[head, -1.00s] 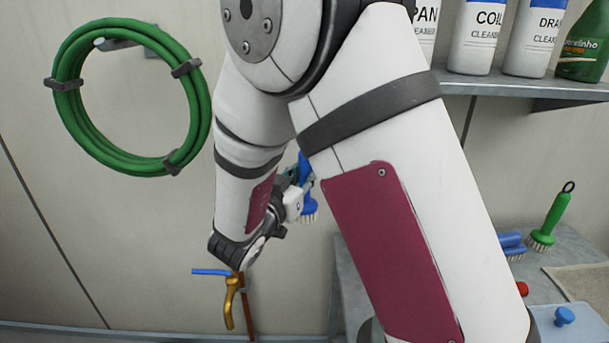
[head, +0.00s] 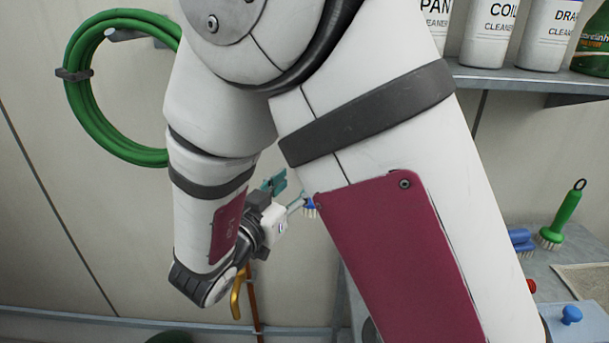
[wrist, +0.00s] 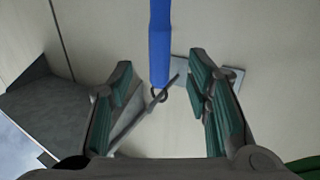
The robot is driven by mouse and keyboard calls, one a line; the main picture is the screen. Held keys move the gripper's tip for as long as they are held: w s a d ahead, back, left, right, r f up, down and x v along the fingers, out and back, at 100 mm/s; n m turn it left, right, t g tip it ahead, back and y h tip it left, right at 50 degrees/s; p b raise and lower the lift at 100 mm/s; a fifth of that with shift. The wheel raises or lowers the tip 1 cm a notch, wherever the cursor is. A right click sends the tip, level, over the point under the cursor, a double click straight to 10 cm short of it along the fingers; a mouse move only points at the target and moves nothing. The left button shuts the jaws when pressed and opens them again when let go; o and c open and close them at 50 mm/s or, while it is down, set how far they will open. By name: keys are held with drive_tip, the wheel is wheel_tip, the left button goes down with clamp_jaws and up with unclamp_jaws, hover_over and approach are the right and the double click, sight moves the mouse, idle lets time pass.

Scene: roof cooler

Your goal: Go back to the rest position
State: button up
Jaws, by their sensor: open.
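My gripper (head: 279,190) is below and behind my forearm in the head view, its teal finger pads partly showing. In the wrist view my gripper (wrist: 165,85) is open, with nothing between its pads. A blue-handled brush hangs by its loop from a wall bracket. Its handle (wrist: 160,45) shows in the wrist view, ahead of the open fingers and apart from them. In the head view only the blue brush head with pale bristles (head: 310,208) shows, just right of my gripper. My arm hides the rest of it.
A green hose coil (head: 80,110) hangs on the wall at left. A brass tap (head: 237,295) is under my wrist. A shelf (head: 520,78) with cleaner bottles is at upper right. A green brush (head: 560,220) and blue brush (head: 521,241) are on the grey counter at right.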

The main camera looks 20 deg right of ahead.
drive_tip(key=w+a+r+n+t+y+p, duration=0.1)
drive_tip(key=w+a+r+n+y, duration=0.3)
drive_tip(key=y, duration=0.6)
drive_tip(key=s+a+r+n+g+y+p, duration=0.1)
drive_tip(key=s+a+r+n+g+y, duration=0.15)
drive_tip(key=s+r+y, duration=0.45)
drive_tip(key=s+d+f+n+g+h+p, duration=0.1)
drive_tip(key=s+d, duration=0.5)
drive_tip(key=s, duration=0.6)
drive_tip(key=s+d+f+n+g+h+p, duration=0.1)
drive_tip(key=s+d+g, duration=0.5)
drive_tip(key=s, duration=0.7)
drive_tip(key=shift+s+d+f+h, duration=0.15)
drive_tip(key=shift+s+f+h, duration=0.15)
drive_tip(key=shift+f+h, duration=0.6)
drive_tip(key=shift+r+n, duration=0.25)
